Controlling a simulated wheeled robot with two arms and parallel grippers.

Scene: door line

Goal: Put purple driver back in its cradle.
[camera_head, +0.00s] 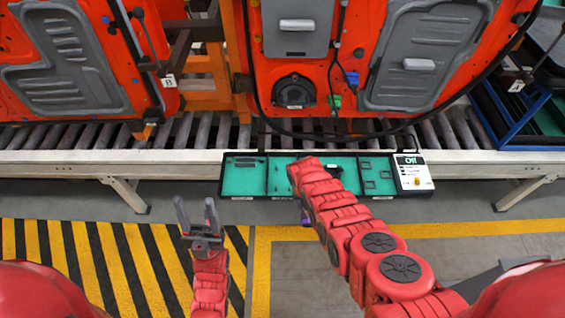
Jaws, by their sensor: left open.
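A small purple piece (305,218) shows at the left edge of my right arm, just in front of the tray. It may be part of the purple driver; most of it is hidden behind the arm. The green tray (244,178) with a black rim and dividers is fixed along the conveyor's front edge. I cannot make out which part of it is the driver's cradle. My left gripper (196,207) is open and empty, in front of and below the tray's left end. My right arm reaches over the tray's middle, and its gripper is hidden.
A white control box (413,174) with a small display sits at the tray's right end. Orange door panels (298,60) stand behind on the roller conveyor (60,138). A blue crate (525,125) is at the far right. The striped floor (120,260) is clear.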

